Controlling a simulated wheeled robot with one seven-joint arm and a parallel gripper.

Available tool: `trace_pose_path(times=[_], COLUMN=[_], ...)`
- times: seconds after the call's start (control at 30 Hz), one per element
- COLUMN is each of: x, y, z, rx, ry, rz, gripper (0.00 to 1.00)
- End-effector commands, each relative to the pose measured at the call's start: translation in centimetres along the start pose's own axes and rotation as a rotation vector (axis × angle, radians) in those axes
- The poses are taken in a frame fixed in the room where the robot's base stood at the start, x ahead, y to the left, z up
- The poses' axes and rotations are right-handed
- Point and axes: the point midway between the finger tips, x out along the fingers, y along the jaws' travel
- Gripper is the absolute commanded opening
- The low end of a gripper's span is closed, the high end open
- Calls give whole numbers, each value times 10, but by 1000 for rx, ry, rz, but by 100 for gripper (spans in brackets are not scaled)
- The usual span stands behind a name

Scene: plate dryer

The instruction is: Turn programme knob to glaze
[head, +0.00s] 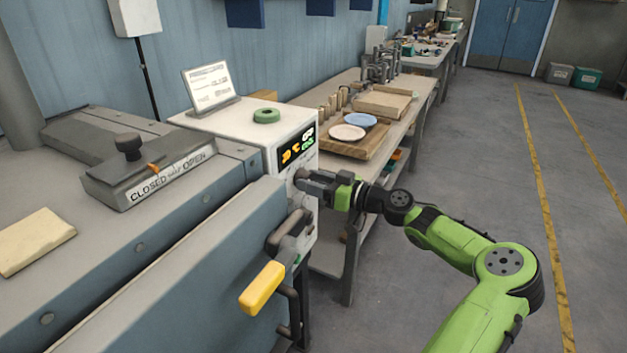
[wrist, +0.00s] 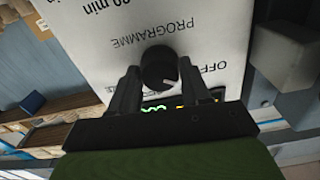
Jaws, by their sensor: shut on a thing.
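The programme knob (wrist: 158,66) is round and black on the white front panel (wrist: 100,45). A small pale mark shows on its lower right in the wrist view. Upside-down print reads "PROGRAMME" above it and "OFF" to its right; other print is partly covered. My gripper (wrist: 160,77) has one finger on each side of the knob and is shut on it. In the head view my gripper (head: 304,179) reaches the control box (head: 245,119) from the right and mostly hides the knob.
A yellow-handled lever (head: 262,289) sticks out below and left of my gripper. A damper slide marked "CLOSED" and "OPEN" (head: 150,175) lies left. A bench (head: 411,108) with plates stands behind. The floor (head: 480,170) to the right is clear.

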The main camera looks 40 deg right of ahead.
Motion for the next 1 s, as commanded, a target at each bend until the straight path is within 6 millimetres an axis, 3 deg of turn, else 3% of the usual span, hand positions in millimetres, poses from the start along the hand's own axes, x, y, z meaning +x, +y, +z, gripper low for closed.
trace_pose_path(times=[1.0], x=[0], y=[0], z=[-4], rx=[913], ry=[-3], rz=[1], gripper=[17])
